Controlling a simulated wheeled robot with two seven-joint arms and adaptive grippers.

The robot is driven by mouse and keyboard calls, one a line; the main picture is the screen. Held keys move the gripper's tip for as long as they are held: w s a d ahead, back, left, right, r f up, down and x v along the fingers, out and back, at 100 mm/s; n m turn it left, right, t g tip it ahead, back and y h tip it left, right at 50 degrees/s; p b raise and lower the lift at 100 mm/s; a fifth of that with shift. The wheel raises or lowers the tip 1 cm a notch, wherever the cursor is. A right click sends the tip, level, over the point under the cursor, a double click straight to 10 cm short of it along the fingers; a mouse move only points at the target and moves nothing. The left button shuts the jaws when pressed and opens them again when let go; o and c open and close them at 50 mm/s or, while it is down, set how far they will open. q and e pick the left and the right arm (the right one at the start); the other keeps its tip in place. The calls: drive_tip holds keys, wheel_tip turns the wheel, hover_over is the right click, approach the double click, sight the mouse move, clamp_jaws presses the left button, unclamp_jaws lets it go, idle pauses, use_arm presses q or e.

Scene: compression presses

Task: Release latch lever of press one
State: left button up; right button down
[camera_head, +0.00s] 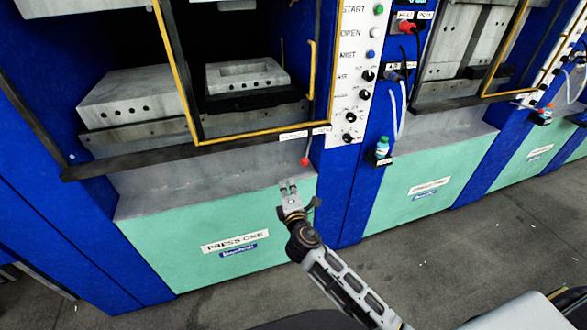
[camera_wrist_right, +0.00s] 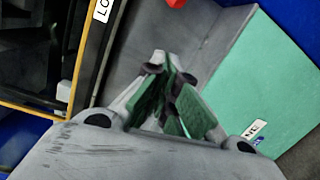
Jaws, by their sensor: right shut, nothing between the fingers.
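Press one (camera_head: 222,262) is a blue machine with a green lower panel bearing its name label. A small red-tipped lever (camera_head: 304,161) hangs below the right end of the yellow-edged door frame, near small white labels; I take it for the latch lever. Its red end also shows at the top of the right wrist view (camera_wrist_right: 175,3). My right gripper (camera_head: 288,186) is shut and empty, just below and left of the red tip, apart from it, in front of the grey ledge. Its fingers meet in the right wrist view (camera_wrist_right: 160,57). My left gripper is not in view.
The yellow-edged door frame (camera_head: 262,136) stands above the ledge. A white control panel (camera_head: 350,90) is at its right. More presses stand to the right. The grey floor (camera_head: 450,265) in front is clear.

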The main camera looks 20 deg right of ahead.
drive_tip(key=shift+w, duration=0.15)
idle(0.3)
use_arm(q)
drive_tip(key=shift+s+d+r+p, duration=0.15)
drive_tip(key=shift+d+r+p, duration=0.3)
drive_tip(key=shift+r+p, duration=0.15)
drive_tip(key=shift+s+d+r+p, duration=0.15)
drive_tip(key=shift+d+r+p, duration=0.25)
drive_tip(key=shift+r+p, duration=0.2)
use_arm(e)
drive_tip(key=w+d, duration=0.4)
drive_tip(key=w, duration=0.4)
drive_tip(key=shift+d, duration=0.2)
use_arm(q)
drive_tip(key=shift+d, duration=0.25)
use_arm(e)
drive_tip(key=shift+s+d+r, duration=0.1)
drive_tip(key=shift+d, duration=0.05)
